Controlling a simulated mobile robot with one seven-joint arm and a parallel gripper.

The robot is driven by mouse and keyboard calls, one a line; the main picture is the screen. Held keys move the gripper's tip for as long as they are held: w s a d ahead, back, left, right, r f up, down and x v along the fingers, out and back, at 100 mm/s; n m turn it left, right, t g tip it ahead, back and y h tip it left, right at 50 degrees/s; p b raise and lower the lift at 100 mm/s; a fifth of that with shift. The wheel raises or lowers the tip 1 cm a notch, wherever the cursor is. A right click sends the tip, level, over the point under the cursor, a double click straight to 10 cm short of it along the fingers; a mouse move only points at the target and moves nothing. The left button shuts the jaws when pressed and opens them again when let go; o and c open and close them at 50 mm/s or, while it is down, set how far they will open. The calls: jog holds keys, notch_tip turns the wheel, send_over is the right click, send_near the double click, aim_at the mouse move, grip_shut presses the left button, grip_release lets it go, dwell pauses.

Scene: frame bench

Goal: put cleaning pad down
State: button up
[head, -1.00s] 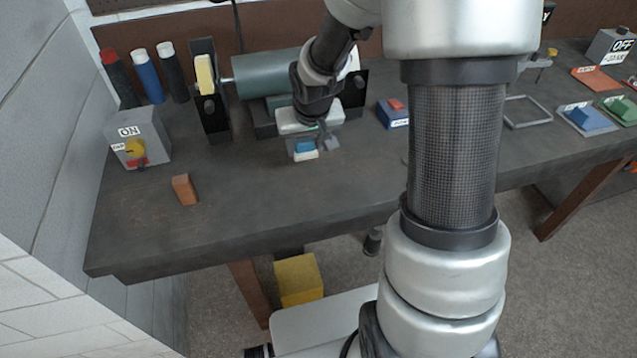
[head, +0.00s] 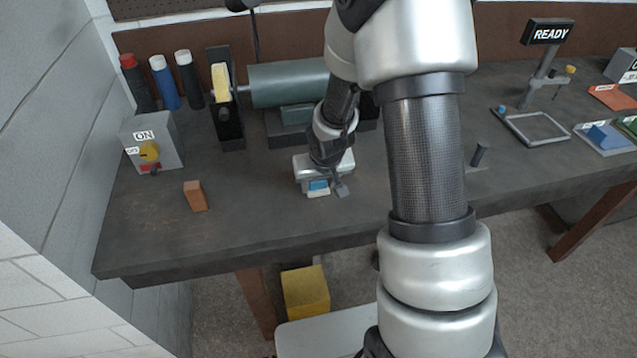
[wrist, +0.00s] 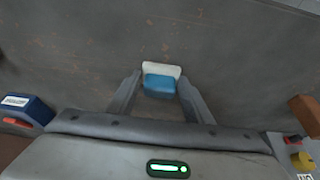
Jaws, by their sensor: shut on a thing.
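The cleaning pad (head: 318,188) is a small block, blue on one part and off-white on the other. My gripper (head: 322,186) is shut on it over the front middle of the bench. In the wrist view the pad (wrist: 160,84) sits between the two grey fingers of my gripper (wrist: 159,88), with its off-white edge at the far side. I cannot tell whether the pad touches the bench top or hangs just above it. The left finger is mostly hidden in the head view.
A brown block (head: 196,196) and an ON switch box (head: 150,145) are to the left. A motor with a wheel (head: 288,83) stands behind. A labelled blue box (wrist: 25,108) shows in the wrist view.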

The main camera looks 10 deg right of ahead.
jog(key=o, duration=1.1)
jog(key=shift+f, duration=0.1)
